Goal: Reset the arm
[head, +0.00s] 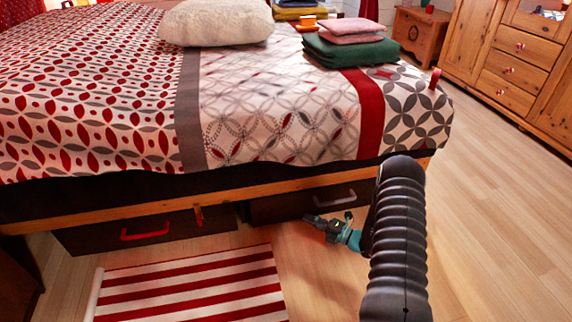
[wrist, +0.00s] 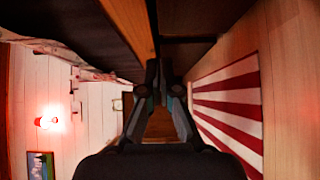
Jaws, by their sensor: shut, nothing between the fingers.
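My gripper (head: 328,222) shows in the head view low in front of the bed, beside the right under-bed drawer (head: 290,207) with its grey handle (head: 335,198). Its fingers are shut with nothing between them. In the wrist view my gripper (wrist: 159,75) points along the bed's side, fingertips together. My dark ribbed arm crosses the right half of the head view and hides part of the bed frame and floor. I cannot tell whether the gripper touches the drawer front.
The bed (head: 90,90) fills the left and middle. A left drawer with a red handle (head: 145,231) sits under it. A striped rug (head: 190,287) lies in front. Folded textiles (head: 350,50) and a cushion (head: 217,22) lie on the bed. Wooden floor (head: 490,200) is clear at right, before a cabinet (head: 505,60).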

